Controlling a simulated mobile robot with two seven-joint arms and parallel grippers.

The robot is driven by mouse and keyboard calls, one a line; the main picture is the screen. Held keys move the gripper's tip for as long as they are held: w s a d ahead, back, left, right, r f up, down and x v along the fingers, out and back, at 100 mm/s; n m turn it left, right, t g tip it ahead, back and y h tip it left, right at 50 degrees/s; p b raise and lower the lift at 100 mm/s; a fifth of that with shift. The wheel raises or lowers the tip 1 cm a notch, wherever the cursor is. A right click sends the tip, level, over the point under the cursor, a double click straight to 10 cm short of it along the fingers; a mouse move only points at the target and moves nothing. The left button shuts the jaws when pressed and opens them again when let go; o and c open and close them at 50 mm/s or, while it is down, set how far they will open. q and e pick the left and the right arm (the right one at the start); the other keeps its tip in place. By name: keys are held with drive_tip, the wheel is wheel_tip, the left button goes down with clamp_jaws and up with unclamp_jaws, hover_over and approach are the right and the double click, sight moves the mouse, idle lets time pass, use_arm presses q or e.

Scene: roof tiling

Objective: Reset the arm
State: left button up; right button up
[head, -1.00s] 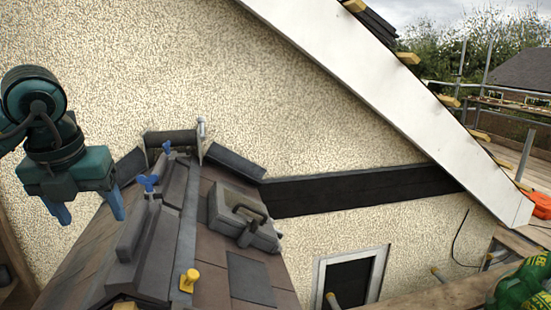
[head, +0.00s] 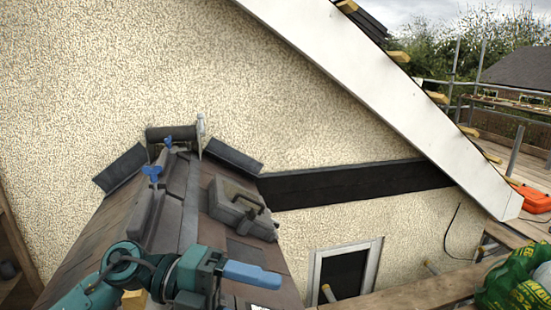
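My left arm comes in at the lower left, over the near end of the small tiled roof (head: 90,235). My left gripper (head: 255,275) points to the right, with its blue fingers seen edge-on, so I cannot tell whether they are apart. No object shows in it. It is in front of the roof's right slope, on the near side of the grey toolbox (head: 240,212). The gripper and arm hide part of the near ridge and slope. My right gripper is not in view.
Dark ridge tiles (head: 172,195) line the roof top, with blue clamps (head: 153,172) on them. A rendered wall (head: 330,110) stands behind, with a black band (head: 350,183) and a small window (head: 345,275). A green bag (head: 515,285) lies at the lower right.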

use_arm(q)
drive_tip(key=w+a+f+n+t+y, duration=0.2)
drive_tip(key=a+f+n+t+y, duration=0.15)
drive_tip(key=f+n+t, duration=0.6)
drive_tip(key=w+a+f+n+t+y, duration=0.25)
drive_tip(key=a+f+n+t, duration=0.2)
drive_tip(key=n+t, duration=1.05)
drive_tip(key=s+a+f+n+g+y, duration=0.1)
drive_tip(key=s+f+n+g+y, duration=0.2)
drive_tip(key=f, duration=0.6)
drive_tip(key=s+a+f+n+g+y, duration=0.2)
drive_tip(key=s+f+n+g+y, duration=0.1)
drive_tip(key=s+f+n+g, duration=0.4)
wheel_tip(320, 180, down, 2)
drive_tip(key=s+g, duration=0.1)
drive_tip(key=s, duration=0.1)
drive_tip(key=shift+s+a+f+y+p, duration=0.2)
drive_tip(key=shift+s+a+y+p, duration=0.1)
drive_tip(key=shift+s+y, duration=0.1)
drive_tip(key=shift+c, duration=0.6)
